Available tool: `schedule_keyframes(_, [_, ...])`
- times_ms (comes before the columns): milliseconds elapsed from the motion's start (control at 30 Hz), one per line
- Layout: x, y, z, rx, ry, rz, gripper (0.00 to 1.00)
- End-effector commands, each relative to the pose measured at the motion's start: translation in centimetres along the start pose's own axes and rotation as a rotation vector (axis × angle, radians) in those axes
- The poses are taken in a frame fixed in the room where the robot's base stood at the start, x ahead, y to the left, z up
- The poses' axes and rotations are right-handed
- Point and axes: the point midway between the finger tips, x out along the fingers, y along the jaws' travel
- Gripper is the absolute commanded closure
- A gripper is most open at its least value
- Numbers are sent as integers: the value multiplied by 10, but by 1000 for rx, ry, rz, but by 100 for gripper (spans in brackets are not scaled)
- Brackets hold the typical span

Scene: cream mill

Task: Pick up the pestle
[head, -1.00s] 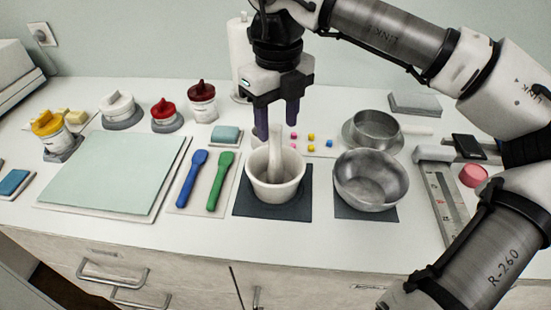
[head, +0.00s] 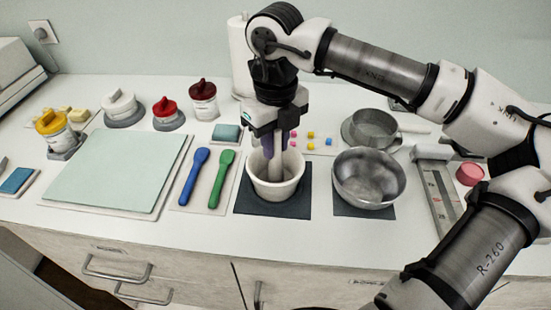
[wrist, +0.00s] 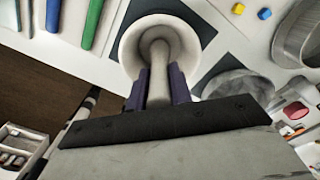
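The pale grey pestle (head: 278,158) stands in the white mortar (head: 277,190) on a dark mat. In the wrist view, the pestle (wrist: 158,72) rises from the mortar bowl (wrist: 127,45), its rounded lower end inside. My gripper (head: 276,155) points down over the mortar, its purple fingers at the bowl's mouth. In the wrist view, the fingers (wrist: 158,88) lie close against both sides of the pestle's shaft, and the gripper looks shut on it. The fingers partly hide the pestle in the head view.
A steel bowl (head: 369,178) stands close right of the mortar, with a steel pan (head: 372,128) behind. Small coloured cubes (head: 311,134) lie behind the mortar. Blue (head: 194,176) and green (head: 221,178) spatulas lie to the left, beside a pale green board (head: 115,170).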

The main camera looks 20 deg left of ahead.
Motion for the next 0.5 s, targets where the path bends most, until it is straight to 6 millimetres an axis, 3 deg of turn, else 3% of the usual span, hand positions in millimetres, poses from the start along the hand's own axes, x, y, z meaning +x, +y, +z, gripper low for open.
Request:
schedule_keyframes(100, [0,0,0,0,0,0,100])
schedule_keyframes(367, [-3,0,0,1,-1,-1,100])
schedule_keyframes(500, [-20,0,1,1,-3,-3,100])
